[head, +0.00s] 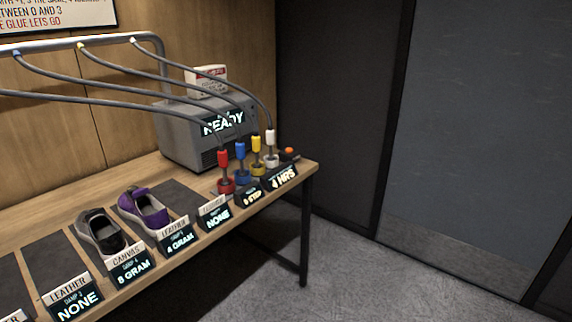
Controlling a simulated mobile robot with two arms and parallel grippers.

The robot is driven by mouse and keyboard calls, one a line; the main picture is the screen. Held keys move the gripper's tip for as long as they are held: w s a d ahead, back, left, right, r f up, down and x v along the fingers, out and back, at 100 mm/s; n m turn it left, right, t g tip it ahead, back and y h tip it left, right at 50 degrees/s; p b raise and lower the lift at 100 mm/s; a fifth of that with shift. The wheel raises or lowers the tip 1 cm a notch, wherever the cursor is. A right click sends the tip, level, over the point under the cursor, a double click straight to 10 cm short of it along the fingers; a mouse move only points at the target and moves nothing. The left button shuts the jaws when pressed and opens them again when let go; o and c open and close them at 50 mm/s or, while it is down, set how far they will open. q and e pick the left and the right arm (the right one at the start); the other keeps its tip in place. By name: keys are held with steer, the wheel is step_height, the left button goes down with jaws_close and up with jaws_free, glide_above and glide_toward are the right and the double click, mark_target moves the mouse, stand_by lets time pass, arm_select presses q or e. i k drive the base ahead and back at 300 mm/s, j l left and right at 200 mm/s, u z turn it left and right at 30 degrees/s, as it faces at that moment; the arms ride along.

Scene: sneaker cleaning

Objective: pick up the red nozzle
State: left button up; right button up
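The red nozzle (223,160) stands upright in a red holder (226,187) near the right end of the wooden table. A grey hose runs from its top to the upper left. To its right stand a blue nozzle (240,151), a yellow nozzle (256,145) and a white nozzle (270,137), each on its own hose. Neither of my grippers shows in the head view.
A grey machine reading READY (190,135) stands behind the nozzles. Two shoes, one black (101,231) and one purple (145,210), sit on dark mats behind label signs (179,238). Hoses cross above the table from a metal rail (95,39). The floor (390,285) at right is clear.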

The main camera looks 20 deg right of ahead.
mark_target(223, 153)
steer(key=z, duration=0.15)
steer(key=i+j, duration=0.45)
steer(key=i+j+z, duration=0.2)
steer(key=z, duration=0.2)
steer(key=i+j+z, duration=0.2)
steer(key=z, duration=0.25)
steer(key=i+j+z, duration=0.1)
steer(key=j+z, duration=0.3)
steer(key=z, duration=0.35)
